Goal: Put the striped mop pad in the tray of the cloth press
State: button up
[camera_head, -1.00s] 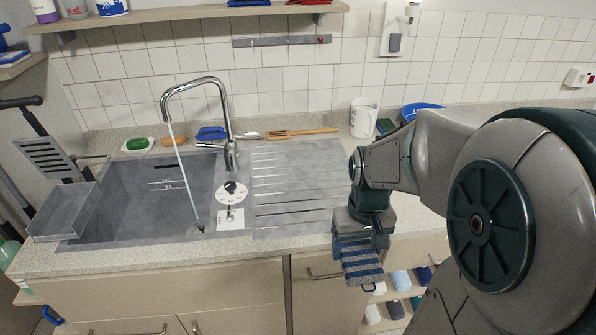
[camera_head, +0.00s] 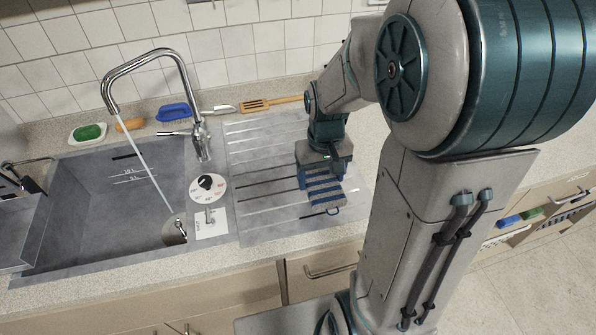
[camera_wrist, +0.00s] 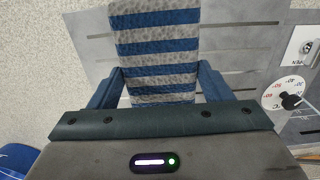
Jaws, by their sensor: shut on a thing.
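The striped mop pad (camera_head: 325,191), grey with blue bands and a small blue loop at its end, is in my gripper (camera_head: 322,172). It hangs over the ribbed drainboard right of the sink; I cannot tell how high. In the wrist view the pad (camera_wrist: 156,45) runs out between the two blue fingers of my gripper (camera_wrist: 158,88), which are shut on it. The tray (camera_head: 18,228) of the cloth press, a grey metal box, is at the far left beside the sink basin, cut off by the picture edge. My gripper is far to its right.
The sink basin (camera_head: 95,200) and tall tap (camera_head: 150,62), with water running, lie between my gripper and the tray. A dial (camera_head: 208,188) sits beside the basin. A green sponge (camera_head: 88,132), blue brush (camera_head: 173,112) and wooden spatula (camera_head: 270,102) lie along the back.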

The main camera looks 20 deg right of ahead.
jog(key=w+a+f, duration=0.1)
jog(key=w, duration=0.1)
jog(key=w+a+f+p, duration=0.1)
jog(key=w+f, duration=0.1)
jog(key=w, duration=0.1)
jog(key=w+a+f, duration=0.1)
jog(key=w, duration=0.1)
jog(key=shift+w+f, duration=0.15)
jog(key=shift+f, duration=0.15)
jog(key=shift+f+p, duration=0.75)
jog(key=shift+f, duration=1.3)
jog(key=shift+f, duration=0.25)
jog(key=o, duration=1.1)
jog(key=shift+r, duration=0.1)
jog(key=shift+c, duration=0.2)
